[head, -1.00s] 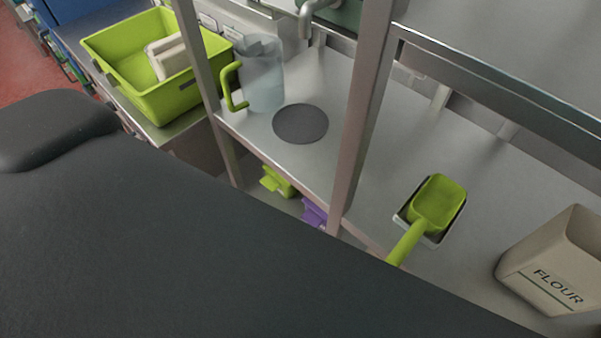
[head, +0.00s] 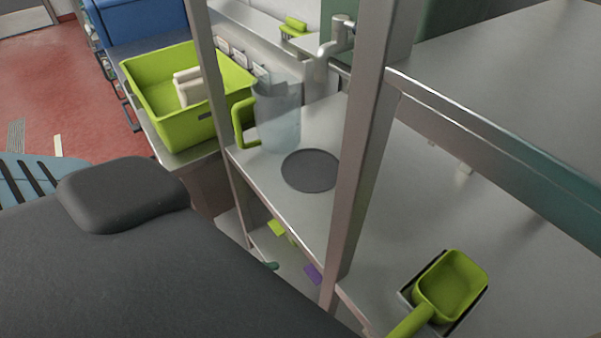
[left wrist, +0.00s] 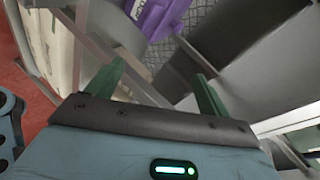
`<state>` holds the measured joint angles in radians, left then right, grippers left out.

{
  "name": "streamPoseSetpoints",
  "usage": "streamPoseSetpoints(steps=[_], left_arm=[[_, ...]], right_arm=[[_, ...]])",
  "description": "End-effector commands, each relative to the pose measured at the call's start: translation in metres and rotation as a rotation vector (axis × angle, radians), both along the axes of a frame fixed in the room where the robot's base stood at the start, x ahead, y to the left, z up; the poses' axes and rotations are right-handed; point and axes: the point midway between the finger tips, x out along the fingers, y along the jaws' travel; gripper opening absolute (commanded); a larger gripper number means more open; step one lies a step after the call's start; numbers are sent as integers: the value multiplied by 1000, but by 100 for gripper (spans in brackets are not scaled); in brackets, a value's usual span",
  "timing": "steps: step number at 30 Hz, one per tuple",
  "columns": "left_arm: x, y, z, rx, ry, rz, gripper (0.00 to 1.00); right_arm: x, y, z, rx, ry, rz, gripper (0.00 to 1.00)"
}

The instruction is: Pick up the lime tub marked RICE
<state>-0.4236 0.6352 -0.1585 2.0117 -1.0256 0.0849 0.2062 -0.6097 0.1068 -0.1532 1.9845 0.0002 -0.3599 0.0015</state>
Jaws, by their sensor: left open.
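No tub with a readable RICE mark shows. In the head view, a small lime piece (head: 277,228) shows on the lower shelf behind the frame post, beside a purple piece (head: 313,273). Both are mostly hidden, and I cannot tell if the lime piece is the tub. In the left wrist view, my left gripper (left wrist: 159,70) is open with nothing between its green fingers. A purple tub (left wrist: 155,15) with partly cut-off lettering lies beyond the fingers, apart from them. My right gripper is not in view.
A lime bin (head: 190,130) holding a white item stands at left. A clear jug (head: 278,120) with lime handle and a dark round mat (head: 310,171) are on the steel counter. A lime scoop (head: 450,288) lies at right. Metal posts (head: 362,150) stand between.

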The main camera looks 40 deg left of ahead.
Motion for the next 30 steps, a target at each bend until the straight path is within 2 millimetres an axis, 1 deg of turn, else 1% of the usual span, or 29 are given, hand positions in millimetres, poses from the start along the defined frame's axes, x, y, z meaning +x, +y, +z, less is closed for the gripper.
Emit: streamPoseSetpoints(steps=[1, 5, 8, 11, 14, 15, 18, 22, 25, 30], left_arm=[[1, 2, -4, 89, -33, -115, 80], [2, 7, -11, 315, -107, -395, 80], [2, 20, -21, 503, -139, -605, 80], [3, 43, -33, 707, -151, -803, 80], [9, 74, -42, 918, -148, -975, 80], [13, 87, -43, 1001, -144, -1034, 80], [24, 117, -44, 1184, -127, -1148, 80], [37, 146, -40, 1356, -107, -1233, 80], [44, 159, -37, 1430, -99, -1263, 80], [47, 164, -35, 1461, -93, -1275, 80]], right_arm=[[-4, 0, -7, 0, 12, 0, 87], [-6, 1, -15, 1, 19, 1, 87], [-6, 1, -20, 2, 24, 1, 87], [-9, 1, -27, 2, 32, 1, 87], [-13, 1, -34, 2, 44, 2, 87], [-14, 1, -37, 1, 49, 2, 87], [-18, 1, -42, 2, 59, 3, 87], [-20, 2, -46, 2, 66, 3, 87], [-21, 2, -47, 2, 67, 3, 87], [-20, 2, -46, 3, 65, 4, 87]])
